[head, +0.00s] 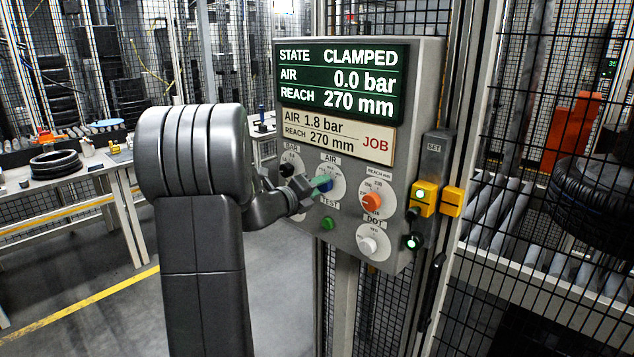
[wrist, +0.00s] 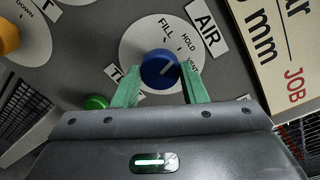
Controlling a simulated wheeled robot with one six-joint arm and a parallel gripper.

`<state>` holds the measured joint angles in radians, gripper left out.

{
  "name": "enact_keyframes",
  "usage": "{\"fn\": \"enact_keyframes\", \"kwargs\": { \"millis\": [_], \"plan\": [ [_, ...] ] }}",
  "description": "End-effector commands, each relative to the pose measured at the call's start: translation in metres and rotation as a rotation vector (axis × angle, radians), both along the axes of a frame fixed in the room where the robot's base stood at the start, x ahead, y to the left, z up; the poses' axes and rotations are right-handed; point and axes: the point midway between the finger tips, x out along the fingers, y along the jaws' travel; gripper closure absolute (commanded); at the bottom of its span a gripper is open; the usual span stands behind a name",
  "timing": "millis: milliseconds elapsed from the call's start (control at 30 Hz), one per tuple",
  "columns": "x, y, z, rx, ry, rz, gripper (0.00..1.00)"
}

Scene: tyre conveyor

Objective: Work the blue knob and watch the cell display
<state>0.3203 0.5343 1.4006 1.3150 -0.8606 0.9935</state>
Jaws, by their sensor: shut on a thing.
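The blue knob (head: 326,187) sits on the AIR dial of a grey control panel (head: 425,90). In the wrist view the blue knob (wrist: 160,70) stands between the green fingers of my gripper (wrist: 160,78), which is shut on it. In the head view my gripper (head: 319,185) partly covers the dial. The cell display (head: 340,80) reads STATE CLAMPED, AIR 0.0 bar, REACH 270 mm. The job card (head: 337,137) below reads AIR 1.8 bar, REACH 270 mm.
Close by are an orange REACH knob (head: 371,201), a white DOT knob (head: 367,245), a green TEST button (head: 327,223) and a black knob (head: 287,169). A yellow SET unit (head: 423,198) is at the panel's right. Wire mesh and a tyre (head: 595,195) lie beyond.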

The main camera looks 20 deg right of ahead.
Motion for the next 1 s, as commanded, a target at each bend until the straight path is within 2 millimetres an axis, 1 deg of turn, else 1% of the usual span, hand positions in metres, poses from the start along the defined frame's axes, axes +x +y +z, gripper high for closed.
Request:
{"fn": "enact_keyframes", "kwargs": {
  "millis": [200,500,733,1000],
  "plan": [
    [0.0006,0.0007,0.0022,-0.074,0.186,0.001,0.84],
    [0.0013,0.0011,0.0012,-0.16,0.391,0.001,0.84],
    [0.0015,0.0011,0.0,-0.199,0.485,0.002,0.84],
    [0.0015,0.0012,-0.001,-0.216,0.525,0.002,0.84]
  ]
}}
